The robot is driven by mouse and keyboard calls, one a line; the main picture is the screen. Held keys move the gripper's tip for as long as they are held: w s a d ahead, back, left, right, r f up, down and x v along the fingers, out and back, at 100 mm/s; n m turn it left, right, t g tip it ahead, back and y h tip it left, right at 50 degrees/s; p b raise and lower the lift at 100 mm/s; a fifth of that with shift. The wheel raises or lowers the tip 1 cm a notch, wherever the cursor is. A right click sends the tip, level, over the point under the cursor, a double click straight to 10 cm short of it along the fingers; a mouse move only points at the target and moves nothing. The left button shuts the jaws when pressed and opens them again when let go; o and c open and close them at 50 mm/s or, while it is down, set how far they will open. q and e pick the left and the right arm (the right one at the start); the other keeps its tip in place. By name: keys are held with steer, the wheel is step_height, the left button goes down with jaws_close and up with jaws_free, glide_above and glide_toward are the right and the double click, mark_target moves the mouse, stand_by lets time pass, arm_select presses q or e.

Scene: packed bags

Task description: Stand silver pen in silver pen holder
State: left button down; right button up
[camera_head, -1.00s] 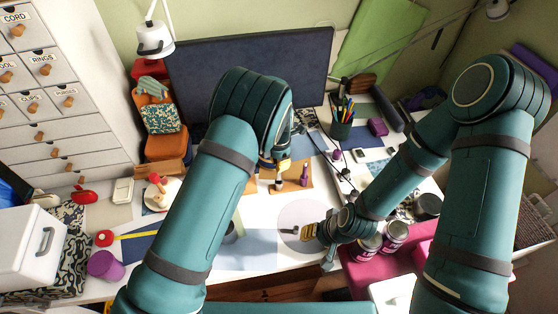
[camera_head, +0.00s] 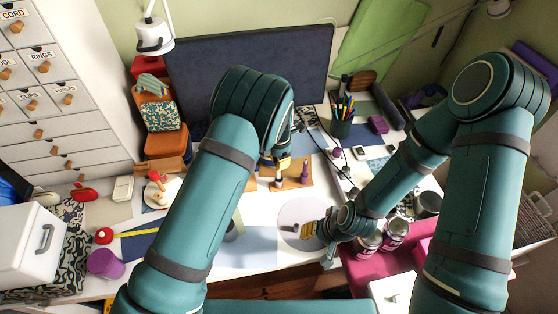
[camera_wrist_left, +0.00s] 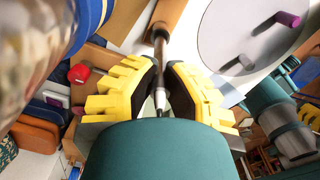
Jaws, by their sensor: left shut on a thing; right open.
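My left gripper (camera_head: 283,163) is over the middle of the desk, largely hidden by its arm in the head view. In the left wrist view its yellow fingers (camera_wrist_left: 160,90) are shut on a slim grey-silver pen (camera_wrist_left: 160,52). A short grey cylinder (camera_head: 295,229), which looks like the silver pen holder, stands on a round pale mat (camera_head: 300,208). A grey cylinder also shows on a pale disc in the left wrist view (camera_wrist_left: 238,64), apart from the pen. My right gripper (camera_head: 318,231) is open beside the mat's right edge, close to the grey cylinder.
A wooden board (camera_head: 297,180) with a purple cylinder (camera_head: 304,172) lies behind the mat. A dark pencil cup (camera_head: 342,122) stands farther back. Cans (camera_head: 396,232) stand on a pink surface (camera_head: 352,276) at right. The blue-grey desk patch (camera_head: 250,248) in front is clear.

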mark_target(279, 177)
arm_select(q)
steer(key=shift+f+b, duration=1.6)
steer(key=shift+f, duration=0.9)
arm_select(e)
steer(key=shift+f, duration=1.65)
arm_select(q)
steer(key=c, duration=1)
jaws_free()
step_height(279, 177, up, 12)
steer(key=shift+r, duration=0.1)
